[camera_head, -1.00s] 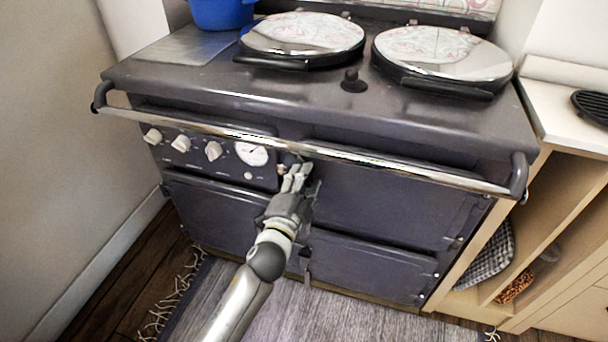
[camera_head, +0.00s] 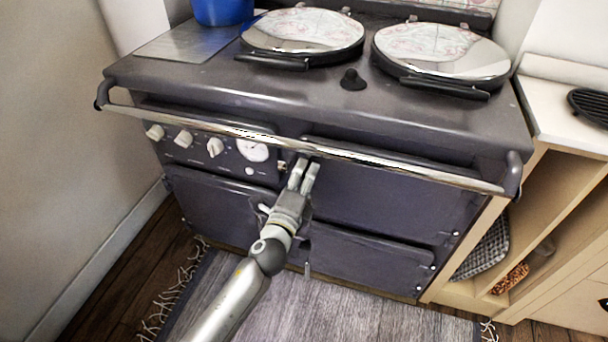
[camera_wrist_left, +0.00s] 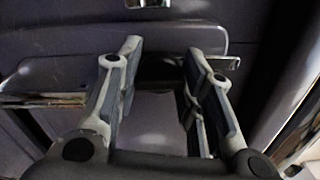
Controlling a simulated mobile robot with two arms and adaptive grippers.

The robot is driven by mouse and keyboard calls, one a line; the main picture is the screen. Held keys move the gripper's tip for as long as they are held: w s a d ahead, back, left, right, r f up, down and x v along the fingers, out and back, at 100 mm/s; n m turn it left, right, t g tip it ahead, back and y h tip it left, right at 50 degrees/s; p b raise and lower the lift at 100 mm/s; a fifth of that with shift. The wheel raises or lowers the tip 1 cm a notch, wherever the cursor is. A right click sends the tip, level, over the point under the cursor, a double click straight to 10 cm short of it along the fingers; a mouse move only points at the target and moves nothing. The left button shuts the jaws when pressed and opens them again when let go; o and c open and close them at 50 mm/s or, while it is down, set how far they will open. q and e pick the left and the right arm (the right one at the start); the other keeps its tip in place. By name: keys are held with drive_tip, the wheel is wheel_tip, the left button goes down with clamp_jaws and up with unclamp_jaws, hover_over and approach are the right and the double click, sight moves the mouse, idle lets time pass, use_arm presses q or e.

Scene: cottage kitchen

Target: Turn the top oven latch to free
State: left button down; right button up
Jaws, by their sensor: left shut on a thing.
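The top oven door (camera_head: 385,200) is the dark upper-right door of the range and looks closed. My left gripper (camera_head: 304,168) is at this door's left edge, just below the chrome rail. In the left wrist view my left gripper (camera_wrist_left: 163,58) has its two fingers on either side of the dark top oven latch (camera_wrist_left: 228,66). It is shut on the latch, whose end shows past the right finger. In the head view the fingers hide the latch, so its angle is hard to tell there. My right gripper is not in view.
The chrome rail (camera_head: 400,172) runs across the range front just above my gripper. A control panel with knobs (camera_head: 184,138) and a dial (camera_head: 252,150) is close to the left. A lower door (camera_head: 370,262) is below. Wooden shelves (camera_head: 545,190) stand at the right.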

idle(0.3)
use_arm(q)
drive_tip(key=c, duration=1)
unclamp_jaws()
drive_tip(key=v, duration=1.2)
